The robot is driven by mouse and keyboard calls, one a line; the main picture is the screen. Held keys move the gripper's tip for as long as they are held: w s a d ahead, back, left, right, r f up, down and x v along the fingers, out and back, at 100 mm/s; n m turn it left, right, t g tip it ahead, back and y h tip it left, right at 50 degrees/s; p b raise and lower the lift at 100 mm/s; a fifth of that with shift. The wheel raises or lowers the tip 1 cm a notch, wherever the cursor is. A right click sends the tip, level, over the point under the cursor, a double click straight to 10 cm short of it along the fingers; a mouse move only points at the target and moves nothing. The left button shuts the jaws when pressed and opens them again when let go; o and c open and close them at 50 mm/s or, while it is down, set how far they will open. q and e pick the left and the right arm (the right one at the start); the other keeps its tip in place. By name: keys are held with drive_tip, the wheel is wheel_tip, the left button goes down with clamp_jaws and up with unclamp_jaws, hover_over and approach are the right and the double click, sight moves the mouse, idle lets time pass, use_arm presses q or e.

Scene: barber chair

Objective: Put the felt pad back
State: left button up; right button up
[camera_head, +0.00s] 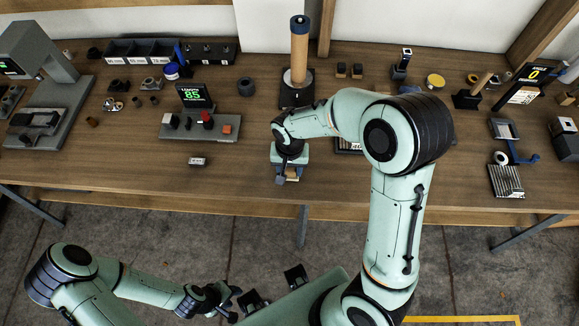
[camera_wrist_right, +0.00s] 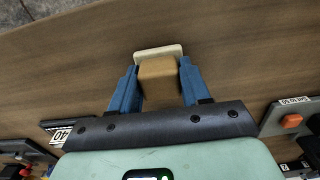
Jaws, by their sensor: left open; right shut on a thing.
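My right gripper (camera_head: 287,177) is low over the front part of the wooden workbench. In the right wrist view its blue fingers (camera_wrist_right: 157,68) are shut on the sides of a tan block (camera_wrist_right: 159,85) with a cream layer (camera_wrist_right: 158,52) at its far end, which looks like the felt pad. In the head view only a small tan bit of it (camera_head: 293,172) shows below the gripper. I cannot tell whether it touches the bench. My left gripper (camera_head: 228,300) is open and empty, away from the bench over the floor.
A post with a tan cylinder (camera_head: 299,58) stands behind the right gripper. A panel with buttons and a display reading 85 (camera_head: 190,127) is to its left. A small labelled block (camera_head: 198,161) lies near the front edge. The front strip of the bench (camera_head: 110,180) is mostly clear.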

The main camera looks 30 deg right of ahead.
drive_tip(key=shift+f, duration=0.15)
use_arm(q)
drive_tip(key=shift+s+f, duration=0.1)
drive_tip(key=shift+f, duration=0.05)
use_arm(e)
drive_tip(key=o, duration=1)
drive_tip(key=shift+r, duration=0.35)
use_arm(q)
drive_tip(key=shift+w+r+p, duration=0.3)
drive_tip(key=shift+r+p, duration=0.05)
drive_tip(key=shift+r, duration=0.15)
drive_tip(key=shift+w+r+p, duration=0.3)
drive_tip(key=shift+r, duration=0.2)
use_arm(e)
wheel_tip(320, 180, up, 12)
drive_tip(key=shift+f, duration=0.1)
use_arm(q)
drive_tip(key=shift+s, duration=0.1)
use_arm(e)
drive_tip(key=shift+f, duration=0.1)
